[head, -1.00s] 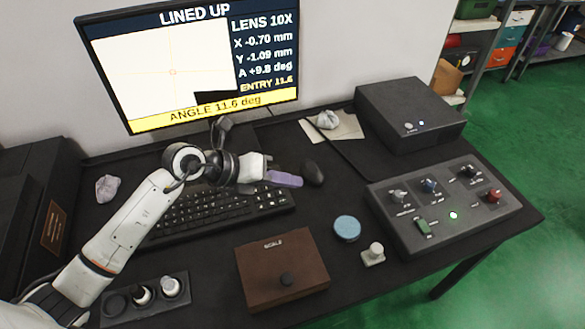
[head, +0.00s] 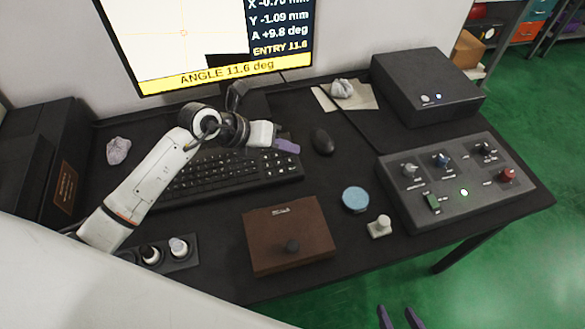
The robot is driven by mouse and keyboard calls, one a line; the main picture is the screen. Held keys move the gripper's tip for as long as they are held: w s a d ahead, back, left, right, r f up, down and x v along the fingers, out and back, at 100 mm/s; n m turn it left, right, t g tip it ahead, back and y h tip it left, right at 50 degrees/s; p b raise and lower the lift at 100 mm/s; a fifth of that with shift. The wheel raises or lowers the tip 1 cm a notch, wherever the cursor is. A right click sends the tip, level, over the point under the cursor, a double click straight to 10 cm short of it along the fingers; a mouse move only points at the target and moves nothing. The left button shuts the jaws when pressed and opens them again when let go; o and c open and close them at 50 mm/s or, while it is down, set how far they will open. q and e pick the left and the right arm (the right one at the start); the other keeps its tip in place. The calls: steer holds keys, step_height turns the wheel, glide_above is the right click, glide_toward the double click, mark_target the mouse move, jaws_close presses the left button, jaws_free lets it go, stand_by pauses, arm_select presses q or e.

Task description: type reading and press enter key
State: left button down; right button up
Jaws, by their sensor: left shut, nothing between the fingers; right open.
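The black keyboard (head: 215,182) lies on the desk below the monitor. My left gripper (head: 287,146) is shut and empty, its purple fingers above the keyboard's back right corner. A gap to the keys cannot be judged. My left arm hides part of the keyboard's left and back. The monitor (head: 222,72) shows "ENTRY 11.6" and a yellow bar reading "ANGLE 11.6 deg". My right gripper (head: 400,317) shows only as two purple fingertips, apart and empty, at the bottom edge, in front of the desk.
A dark mouse (head: 323,141) lies right of the keyboard. A brown box (head: 288,230), a blue disc (head: 355,199) and a small pale knobbed piece (head: 379,227) stand in front. A grey control box (head: 455,185) is at the right. A black box (head: 427,85) stands behind.

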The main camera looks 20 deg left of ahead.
mark_target(292, 169)
arm_select(q)
step_height(292, 169, down, 4)
steer(key=shift+r+b, duration=0.1)
steer(key=shift+b, duration=1.1)
steer(key=shift+f, duration=0.4)
stand_by(0.7)
steer(key=shift+f+b, duration=0.4)
steer(key=shift+f, duration=0.05)
steer(key=shift+f, duration=0.35)
stand_by(0.6)
steer(key=shift+r, duration=0.1)
steer(key=shift+r+p, duration=0.65)
steer(key=shift+r, duration=0.15)
